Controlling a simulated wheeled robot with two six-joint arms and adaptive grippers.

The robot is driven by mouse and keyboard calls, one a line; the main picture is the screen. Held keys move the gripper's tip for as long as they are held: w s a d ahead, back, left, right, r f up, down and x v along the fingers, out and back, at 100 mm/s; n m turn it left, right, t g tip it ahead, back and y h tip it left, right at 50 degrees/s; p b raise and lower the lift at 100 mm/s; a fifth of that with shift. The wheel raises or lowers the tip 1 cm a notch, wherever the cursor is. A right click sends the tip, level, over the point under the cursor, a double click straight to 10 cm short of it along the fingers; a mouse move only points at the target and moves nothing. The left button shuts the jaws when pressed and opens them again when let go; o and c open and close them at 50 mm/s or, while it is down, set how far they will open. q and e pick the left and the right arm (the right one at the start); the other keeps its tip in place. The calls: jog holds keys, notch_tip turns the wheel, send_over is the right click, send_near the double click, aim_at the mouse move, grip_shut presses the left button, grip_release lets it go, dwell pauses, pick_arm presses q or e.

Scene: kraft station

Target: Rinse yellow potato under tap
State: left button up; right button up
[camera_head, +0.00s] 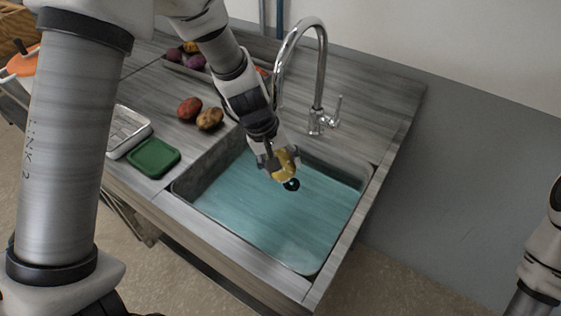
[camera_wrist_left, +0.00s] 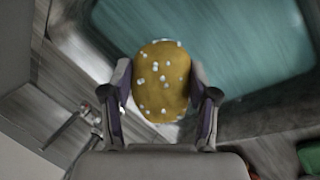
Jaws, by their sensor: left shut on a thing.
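My left gripper (camera_head: 279,163) is shut on the yellow potato (camera_head: 287,164) and holds it over the sink basin (camera_head: 230,215). In the left wrist view the potato (camera_wrist_left: 161,80) sits between the two fingers and has small white spots on its skin. The chrome tap (camera_head: 320,75) stands behind the basin, with its arched spout (camera_head: 283,50) curving above and its lever (camera_head: 337,106) on the right. The spout's lower end is hidden behind my left arm. No stream of water is clearly visible. My right gripper is out of view.
A red potato (camera_head: 190,108) and a brown potato (camera_head: 210,118) lie on the counter left of the sink. A tray of vegetables (camera_head: 185,67) stands behind.

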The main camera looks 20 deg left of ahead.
pick_arm(q)
jog(key=shift+d+f+b, duration=0.1)
jog(key=shift+d+b, duration=0.25)
jog(key=shift+b, duration=0.05)
jog(key=shift+d, duration=0.2)
jog(key=shift+s, duration=0.1)
jog(key=shift+s+a+b, duration=0.1)
jog(key=shift+s+b, duration=0.5)
jog(key=shift+s, duration=0.05)
jog(key=s+b, duration=0.2)
jog(key=s, duration=0.4)
jog(key=shift+s+b, duration=0.3)
jog(key=shift+b, duration=0.1)
dwell(0.3)
